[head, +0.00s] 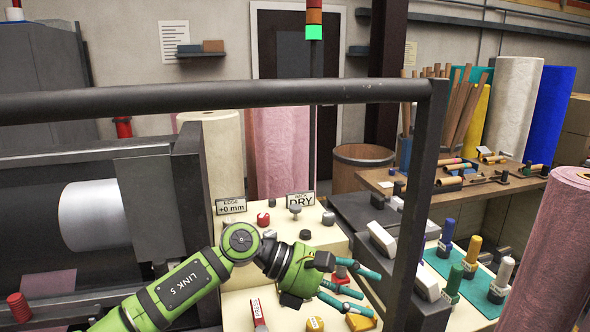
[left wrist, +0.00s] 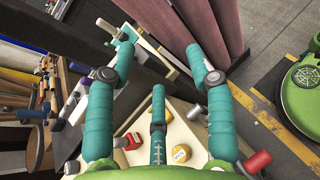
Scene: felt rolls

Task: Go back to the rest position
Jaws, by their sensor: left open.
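My left gripper (head: 362,290) is at the end of the green arm that comes in from the left in the head view. It is over the cream control console (head: 283,222), behind the dark rail frame. Its teal fingers are spread and point right, with nothing between them. The left wrist view shows the fingers (left wrist: 160,62) apart and empty, with the console panel (left wrist: 137,122) beyond them. A yellow round button (left wrist: 181,153) and a red knob (left wrist: 128,141) show near the fingers there. My right gripper is in neither view.
A dark rail (head: 230,98) and its post (head: 417,200) stand in front of the console. A pink felt roll (head: 550,255) stands at the right. Coloured-handled tools stand on a teal mat (head: 478,288). A wooden bench (head: 440,190) is behind. Machine rollers are at the left.

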